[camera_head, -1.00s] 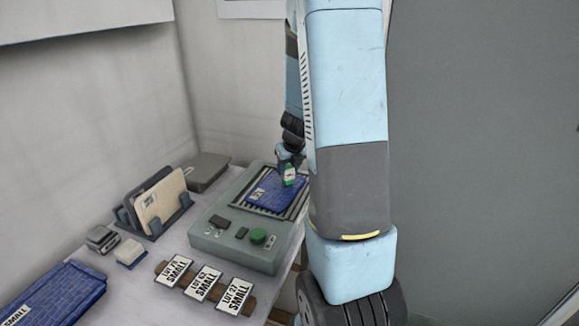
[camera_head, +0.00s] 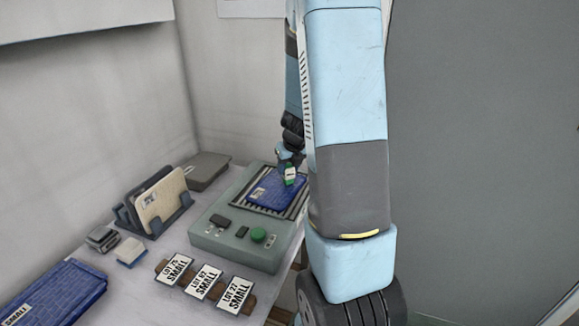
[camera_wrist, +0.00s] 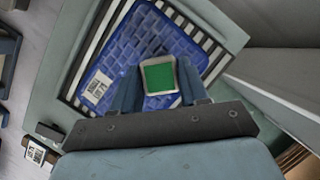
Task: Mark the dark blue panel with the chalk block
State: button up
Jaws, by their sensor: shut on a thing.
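The dark blue panel (camera_head: 272,192) lies flat on the ribbed bed of a grey-green machine. It also shows in the wrist view (camera_wrist: 112,62), with a small white label at its lower left. My gripper (camera_head: 289,160) is over the panel's right part in the head view, pointing down. In the wrist view, its two fingers are shut on the chalk block (camera_wrist: 160,78), a small block with a green face and a pale rim. The block shows green and white in the head view (camera_head: 291,175). I cannot tell whether its lower end touches the panel.
The machine (camera_head: 208,236) has a green button (camera_head: 258,235). Left of it stand a rack (camera_head: 150,229) with a tan panel (camera_head: 162,206) and a dark one, small blocks (camera_head: 131,251), and a larger blue panel (camera_head: 62,290). Label cards (camera_head: 205,282) lie in front.

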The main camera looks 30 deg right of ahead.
jog(key=shift+r, duration=3.5)
